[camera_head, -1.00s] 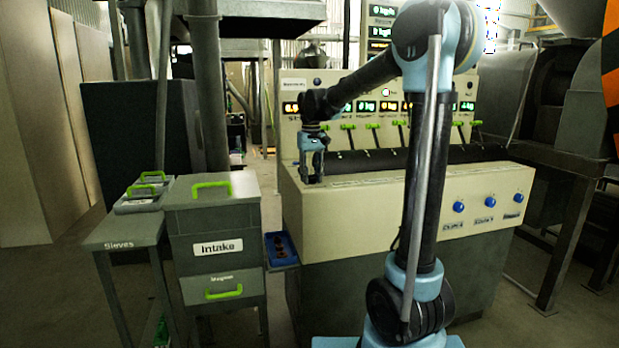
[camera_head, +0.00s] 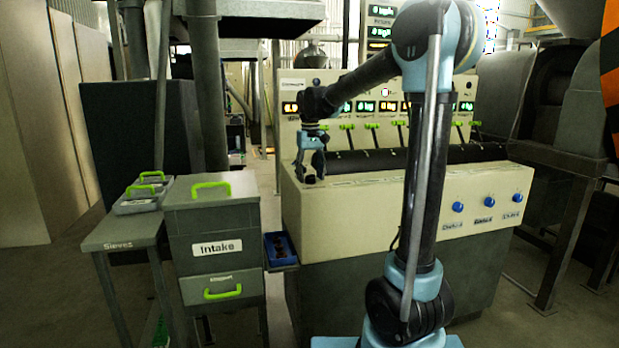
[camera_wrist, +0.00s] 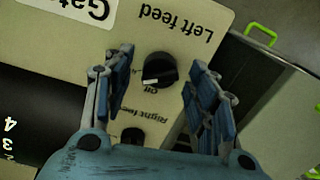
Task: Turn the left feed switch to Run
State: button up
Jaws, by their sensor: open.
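The left feed switch (camera_wrist: 160,69) is a round black knob on the cream panel. Its white mark points toward the word Off beside it, and the Left feed label (camera_wrist: 176,24) reads upside down in the wrist view. My gripper (camera_wrist: 159,62) is open, with one blue finger on each side of the knob in that view. A gap shows between each finger and the knob; I cannot tell the height above it. In the head view my gripper (camera_head: 311,177) is over the left end of the console (camera_head: 400,215), where the knob is hidden.
A second knob, the right feed switch (camera_wrist: 132,135), lies close by, partly behind my gripper. A black roller (camera_head: 375,161) and green-tipped levers (camera_head: 372,127) run along the console. The grey Intake box (camera_head: 212,222) with green handles stands left of it.

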aim_at(311, 175)
notch_tip(311, 175, up, 11)
jog(key=shift+r, duration=0.15)
dwell(0.4)
jog(key=s+d+f+m+t, duration=0.1)
jog(key=s+d+f+m, duration=0.1)
jog(key=s+d+f, duration=0.85)
jog(key=s+d+f+m+t, duration=0.1)
jog(key=s+d+f, duration=0.7)
jog(key=s, duration=0.5)
jog(key=s+d+f+m, duration=0.1)
jog(key=s+d+f, duration=0.1)
jog(key=s+f, duration=0.6)
notch_tip(311, 175, down, 2)
jog(key=shift+d+f, duration=0.2)
jog(key=shift+f, duration=0.05)
